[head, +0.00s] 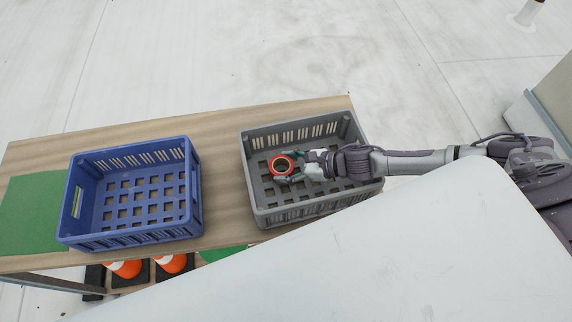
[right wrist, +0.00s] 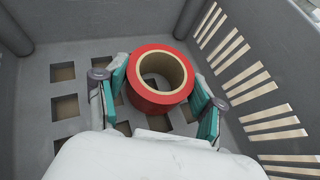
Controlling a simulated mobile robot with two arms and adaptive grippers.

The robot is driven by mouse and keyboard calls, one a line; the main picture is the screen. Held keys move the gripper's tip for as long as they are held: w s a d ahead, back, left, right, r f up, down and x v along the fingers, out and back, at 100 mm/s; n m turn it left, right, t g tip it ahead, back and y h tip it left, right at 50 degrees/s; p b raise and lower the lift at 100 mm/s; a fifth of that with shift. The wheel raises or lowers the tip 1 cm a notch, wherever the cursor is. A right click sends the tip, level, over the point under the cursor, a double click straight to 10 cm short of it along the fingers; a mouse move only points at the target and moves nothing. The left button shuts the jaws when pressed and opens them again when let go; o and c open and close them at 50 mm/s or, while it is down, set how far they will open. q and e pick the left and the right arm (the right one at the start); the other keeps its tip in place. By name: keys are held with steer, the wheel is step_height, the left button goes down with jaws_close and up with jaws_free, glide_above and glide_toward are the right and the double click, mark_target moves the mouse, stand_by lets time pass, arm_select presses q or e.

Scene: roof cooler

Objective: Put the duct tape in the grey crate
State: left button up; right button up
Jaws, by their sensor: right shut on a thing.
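The duct tape (head: 281,165) is a red roll with a tan core. My right gripper (head: 290,165) is shut on it, over the inside of the grey crate (head: 262,213). In the right wrist view the roll (right wrist: 146,99) sits between the two teal-padded fingers of the gripper (right wrist: 160,95), with the crate's slotted floor and walls around it. I cannot tell whether the roll touches the crate floor. The grey crate is otherwise empty where it shows. My left gripper is not in view.
An empty blue crate (head: 128,235) stands left of the grey crate on the wooden table (head: 222,130). A green mat (head: 30,215) lies at the table's left end. Orange cones (head: 124,269) show below the table. A large white surface (head: 400,265) fills the lower right.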

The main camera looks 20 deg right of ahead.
steer(key=shift+f, duration=0.15)
steer(key=o, duration=1.3)
steer(key=shift+o, duration=0.2)
steer(key=shift+s+d+r, duration=0.15)
steer(key=shift+r, duration=0.15)
steer(key=p+v, duration=0.1)
steer(key=v, duration=0.6)
steer(key=shift+p, duration=0.35)
